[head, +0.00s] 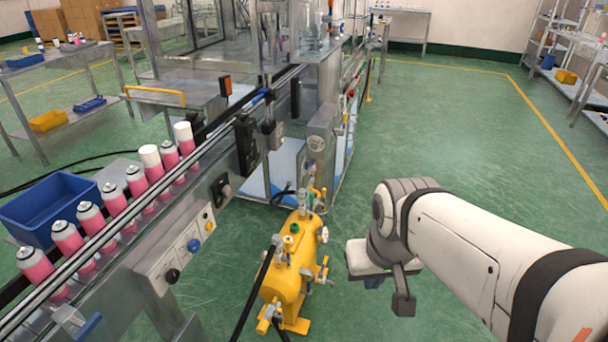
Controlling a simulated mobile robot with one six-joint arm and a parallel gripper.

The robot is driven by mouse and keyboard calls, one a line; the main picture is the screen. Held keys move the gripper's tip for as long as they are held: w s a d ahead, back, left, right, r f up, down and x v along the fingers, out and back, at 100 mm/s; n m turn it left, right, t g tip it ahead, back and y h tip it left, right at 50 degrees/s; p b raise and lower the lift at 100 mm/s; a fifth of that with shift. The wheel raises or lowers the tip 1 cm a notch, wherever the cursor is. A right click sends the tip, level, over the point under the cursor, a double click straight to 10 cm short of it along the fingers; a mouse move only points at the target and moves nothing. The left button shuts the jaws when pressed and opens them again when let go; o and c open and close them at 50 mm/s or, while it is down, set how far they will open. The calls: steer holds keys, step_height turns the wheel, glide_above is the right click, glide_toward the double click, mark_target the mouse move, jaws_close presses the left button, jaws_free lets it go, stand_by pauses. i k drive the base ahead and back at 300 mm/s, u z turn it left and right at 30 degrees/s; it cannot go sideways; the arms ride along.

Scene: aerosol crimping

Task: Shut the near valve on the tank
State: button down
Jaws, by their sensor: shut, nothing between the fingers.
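The yellow tank (283,278) stands on the green floor beside the conveyor. Small valves and fittings sit on its top and right side. A light handwheel (323,234) is on the farther right side. Another valve fitting (322,270) sticks out nearer on the right. A small yellow fitting (265,322) is at the near lower end. I cannot tell which handles are open or closed. My gripper (403,302) is to the right of the tank, pointing down, shut and empty. A gap of floor shows between it and the tank.
Black hoses (252,295) run from the tank to the floor. The conveyor (110,240) with pink cans and a control panel (180,255) stands to the left. A blue bin (50,205) is beyond it. Open green floor lies behind and right of my arm.

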mark_target(310, 211)
steer(key=u, duration=0.25)
steer(key=i, duration=1.2)
steer(key=z, duration=0.3)
